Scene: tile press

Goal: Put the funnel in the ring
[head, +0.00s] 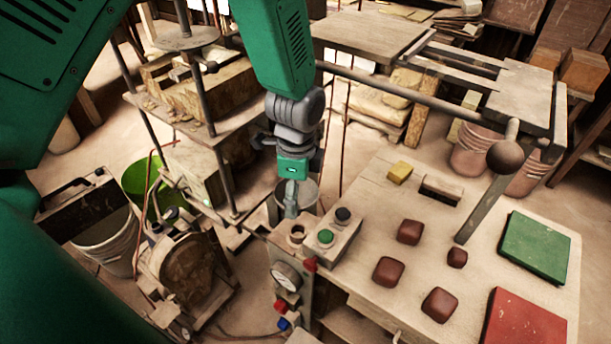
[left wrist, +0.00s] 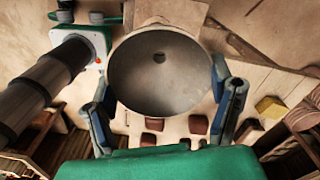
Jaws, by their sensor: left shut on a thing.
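The grey metal funnel (head: 310,194) is in my left gripper (head: 291,205), which points down at the near left corner of the table. In the left wrist view the funnel's round bowl (left wrist: 165,88) faces the camera between the two fingers, with its dark hole showing. A small brown ring (head: 297,232) stands just below the funnel in the head view, beside the button box. The funnel appears above and apart from the ring; its spout is hidden. My right gripper is not in view.
The button box (head: 330,239) with green and black buttons is close to the ring's right. Dark red blocks (head: 389,271), a yellow block (head: 399,172), a lever with a ball knob (head: 505,156), and green (head: 535,246) and red tiles (head: 525,322) occupy the table.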

